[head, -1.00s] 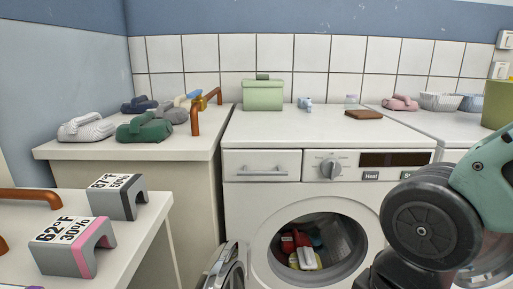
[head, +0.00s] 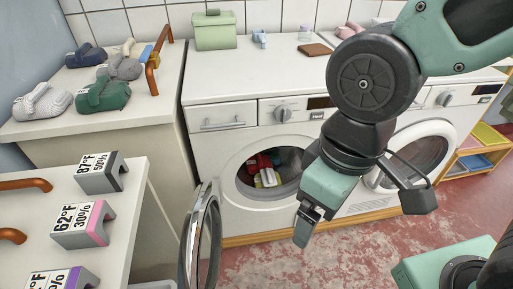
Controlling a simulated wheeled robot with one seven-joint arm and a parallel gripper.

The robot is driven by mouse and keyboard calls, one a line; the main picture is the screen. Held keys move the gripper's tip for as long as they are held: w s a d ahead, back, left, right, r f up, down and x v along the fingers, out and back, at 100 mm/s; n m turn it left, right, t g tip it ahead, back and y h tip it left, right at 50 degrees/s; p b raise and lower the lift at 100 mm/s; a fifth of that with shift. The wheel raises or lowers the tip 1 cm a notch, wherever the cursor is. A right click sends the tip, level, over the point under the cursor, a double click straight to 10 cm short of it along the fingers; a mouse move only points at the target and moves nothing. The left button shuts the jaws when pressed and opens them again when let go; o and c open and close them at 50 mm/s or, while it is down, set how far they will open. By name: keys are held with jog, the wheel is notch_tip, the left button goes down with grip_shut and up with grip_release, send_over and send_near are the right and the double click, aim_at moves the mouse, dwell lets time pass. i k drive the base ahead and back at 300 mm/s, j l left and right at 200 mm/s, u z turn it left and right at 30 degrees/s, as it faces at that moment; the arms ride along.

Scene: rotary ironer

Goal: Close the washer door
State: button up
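The washer (head: 222,150) is the white front-loader in the middle of the head view. Its round door (head: 203,240) stands wide open, swung out to the left and seen nearly edge-on. Red, white and dark clothes (head: 263,172) show inside the drum. My gripper (head: 306,232) hangs in front of the washer, right of the open door and apart from it, pointing down. Its fingertips are small and seen from the side, so I cannot tell whether they are apart.
A table with grey labelled blocks (head: 85,224) stands close left of the door. A second machine with a shut round door (head: 418,155) stands at right. A wooden shelf (head: 478,155) is further right. Red floor (head: 350,258) is clear between the door and my base.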

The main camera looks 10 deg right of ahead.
aim_at(208, 193)
jog(key=k+l, duration=0.15)
jog(key=k, duration=0.6)
jog(key=u, duration=0.45)
jog(key=i+l+u, duration=0.1)
jog(key=u, duration=0.75)
jog(key=l+u, duration=0.15)
jog(key=u, duration=0.3)
